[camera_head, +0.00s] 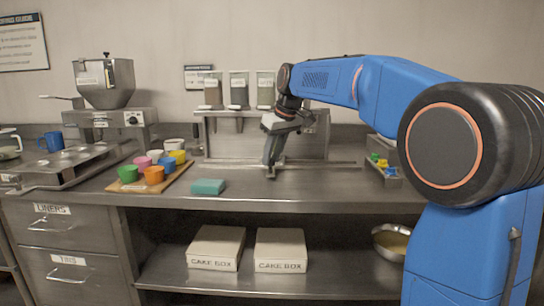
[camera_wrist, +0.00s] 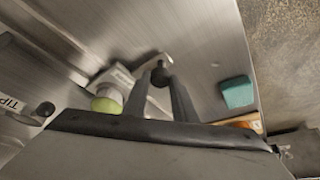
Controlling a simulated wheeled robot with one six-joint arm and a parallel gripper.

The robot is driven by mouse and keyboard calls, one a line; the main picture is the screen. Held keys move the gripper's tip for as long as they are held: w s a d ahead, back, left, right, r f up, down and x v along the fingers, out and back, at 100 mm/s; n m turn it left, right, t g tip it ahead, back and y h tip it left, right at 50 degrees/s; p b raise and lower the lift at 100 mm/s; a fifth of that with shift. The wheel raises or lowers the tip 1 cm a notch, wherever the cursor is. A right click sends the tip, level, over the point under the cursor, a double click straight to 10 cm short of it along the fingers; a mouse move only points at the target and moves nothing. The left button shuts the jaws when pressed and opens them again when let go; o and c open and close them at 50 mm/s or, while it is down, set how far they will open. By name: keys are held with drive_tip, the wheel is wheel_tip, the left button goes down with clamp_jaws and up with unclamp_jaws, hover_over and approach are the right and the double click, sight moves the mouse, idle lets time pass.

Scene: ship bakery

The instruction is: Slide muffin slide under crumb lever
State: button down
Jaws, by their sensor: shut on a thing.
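My gripper (camera_head: 271,172) points down at the counter in front of the metal back panel. In the wrist view, my gripper (camera_wrist: 160,78) is shut on a dark round knob (camera_wrist: 160,73). The knob joins a pale labelled piece (camera_wrist: 118,78), which appears to be the muffin slide; its label is too blurred to read. A round yellow-green thing (camera_wrist: 107,103), perhaps a muffin, shows beside it, partly hidden by my gripper. In the head view my gripper hides most of the slide. I cannot pick out the crumb lever for certain.
A teal block (camera_head: 208,187) lies near the counter's front edge; it also shows in the wrist view (camera_wrist: 237,92). A wooden board (camera_head: 150,183) with several coloured cups stands left. A metal tray (camera_head: 388,175) with small coloured pieces is right. Counter right of the gripper is mostly clear.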

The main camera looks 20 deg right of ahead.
drive_tip(key=shift+a, duration=0.1)
drive_tip(key=w+a, duration=0.2)
drive_tip(key=a, duration=0.5)
drive_tip(key=w+a, duration=0.2)
drive_tip(key=a, duration=0.5)
drive_tip(key=w+a, duration=0.3)
drive_tip(key=a, duration=0.4)
drive_tip(key=shift+a, duration=0.2)
drive_tip(key=c, duration=1.5)
unclamp_jaws()
drive_tip(key=shift+a, duration=0.2)
drive_tip(key=shift+d, duration=0.1)
drive_tip(key=v, duration=1.7)
drive_tip(key=shift+r, duration=0.2)
drive_tip(key=shift+s+d, duration=0.1)
